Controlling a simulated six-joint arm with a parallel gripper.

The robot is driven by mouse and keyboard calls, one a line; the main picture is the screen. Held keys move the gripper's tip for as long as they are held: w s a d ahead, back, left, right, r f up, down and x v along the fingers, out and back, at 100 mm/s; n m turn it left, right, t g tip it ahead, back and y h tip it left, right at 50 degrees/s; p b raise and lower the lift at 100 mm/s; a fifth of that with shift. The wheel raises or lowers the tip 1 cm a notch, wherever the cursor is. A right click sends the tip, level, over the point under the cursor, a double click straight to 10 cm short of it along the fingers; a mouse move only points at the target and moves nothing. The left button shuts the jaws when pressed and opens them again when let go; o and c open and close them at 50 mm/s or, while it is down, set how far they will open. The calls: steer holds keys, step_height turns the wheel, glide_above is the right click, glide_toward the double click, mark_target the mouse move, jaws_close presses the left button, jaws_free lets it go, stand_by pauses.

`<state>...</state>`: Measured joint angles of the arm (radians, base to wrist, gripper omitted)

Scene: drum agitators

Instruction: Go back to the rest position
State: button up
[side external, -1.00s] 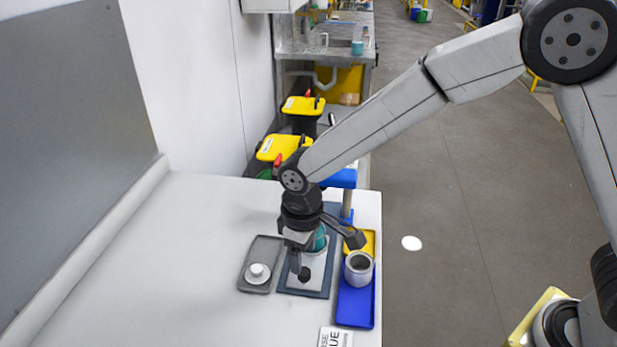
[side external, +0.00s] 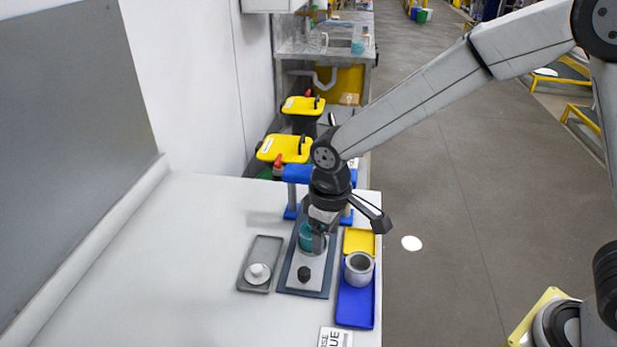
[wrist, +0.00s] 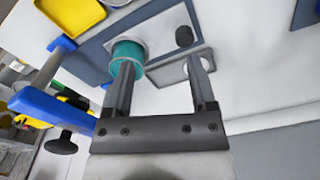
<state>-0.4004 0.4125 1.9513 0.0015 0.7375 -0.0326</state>
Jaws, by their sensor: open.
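My gripper (wrist: 160,62) is open in the wrist view, with nothing between its two fingers. In the side external view it hangs above the grey plate in the dark blue frame (side external: 316,293). A teal round part (side external: 305,239) stands on that plate, partly behind my gripper; it also shows in the wrist view (wrist: 127,50), near one fingertip. I cannot tell whether they touch. A black knob (side external: 303,273) stands nearer the front of the plate, apart from the fingers. It shows upper right of the teal part in the wrist view (wrist: 184,36).
A grey tray (side external: 266,252) with a white round part (side external: 257,272) lies to the left. A grey cup (side external: 359,265) stands on a blue tray (side external: 355,308) to the right, by a yellow tray (side external: 359,239). A blue crossbar (side external: 297,173) stands behind. The table's left is clear.

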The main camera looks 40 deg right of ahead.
steer(key=s+d, duration=0.1)
steer(key=d, duration=0.1)
steer(key=s+d+m, duration=0.1)
steer(key=d, duration=0.2)
steer(key=s+d+m+t, duration=0.1)
steer(key=d, duration=0.2)
steer(key=shift+s+d+r, duration=0.1)
steer(key=shift+r, duration=0.1)
steer(key=s+d+m+t, duration=0.1)
steer(key=s+d+m, duration=0.2)
steer(key=s+d, duration=0.4)
steer(key=shift+s+d+f, duration=0.25)
steer(key=shift+d+f, duration=0.15)
steer(key=shift+d, duration=0.25)
